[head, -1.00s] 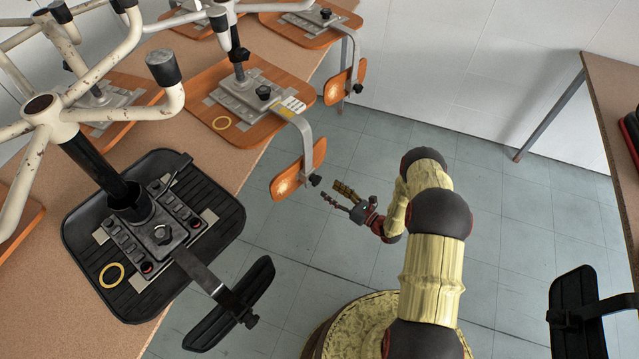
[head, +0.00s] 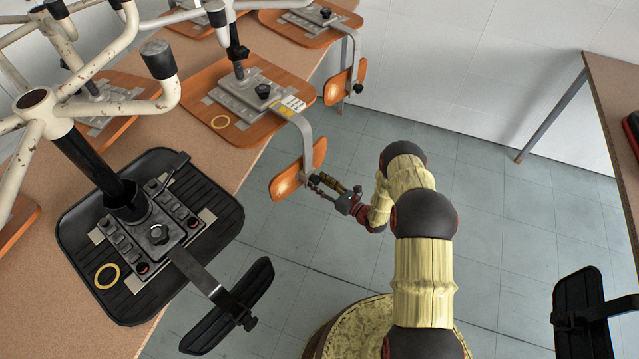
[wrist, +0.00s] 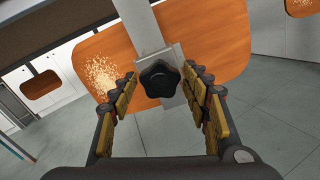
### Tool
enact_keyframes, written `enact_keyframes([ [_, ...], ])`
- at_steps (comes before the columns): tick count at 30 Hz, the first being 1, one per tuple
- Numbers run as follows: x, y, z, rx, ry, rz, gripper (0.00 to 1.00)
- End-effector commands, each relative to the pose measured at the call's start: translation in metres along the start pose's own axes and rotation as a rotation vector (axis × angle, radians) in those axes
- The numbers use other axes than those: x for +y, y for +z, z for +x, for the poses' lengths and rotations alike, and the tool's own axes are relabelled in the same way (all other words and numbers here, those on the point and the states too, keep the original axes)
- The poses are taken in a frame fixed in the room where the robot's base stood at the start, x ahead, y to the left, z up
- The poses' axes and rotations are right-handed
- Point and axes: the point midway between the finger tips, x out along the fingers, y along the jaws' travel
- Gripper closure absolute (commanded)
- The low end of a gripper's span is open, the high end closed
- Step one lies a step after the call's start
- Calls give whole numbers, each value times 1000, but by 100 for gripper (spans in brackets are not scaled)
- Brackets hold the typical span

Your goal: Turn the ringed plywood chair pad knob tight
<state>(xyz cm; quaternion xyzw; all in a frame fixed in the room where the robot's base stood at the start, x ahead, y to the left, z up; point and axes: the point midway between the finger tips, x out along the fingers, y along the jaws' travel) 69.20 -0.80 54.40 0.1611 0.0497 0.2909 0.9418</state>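The black star-shaped pad knob (wrist: 159,82) faces me in the wrist view, on the bracket in front of the pad. My gripper (head: 319,183) is at the pad's lower right. In the wrist view its fingers are open, one on each side of the knob, with gaps showing. Finger contact is not visible.
A black chair seat (head: 185,220) with a yellow ring lies upside down nearer, its black pad (head: 232,305) overhanging the table. Another black pad (head: 582,315) is at lower right. Other plywood chairs crowd the table. The floor (head: 480,215) around my arm is clear.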

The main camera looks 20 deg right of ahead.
Motion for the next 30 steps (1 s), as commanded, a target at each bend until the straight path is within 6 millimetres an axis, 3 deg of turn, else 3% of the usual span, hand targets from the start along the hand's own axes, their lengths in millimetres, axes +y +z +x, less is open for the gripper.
enact_keyframes([
  [18,0,0,0,0,0,0,89],
  [30,0,-1,0,1,1,83,89],
])
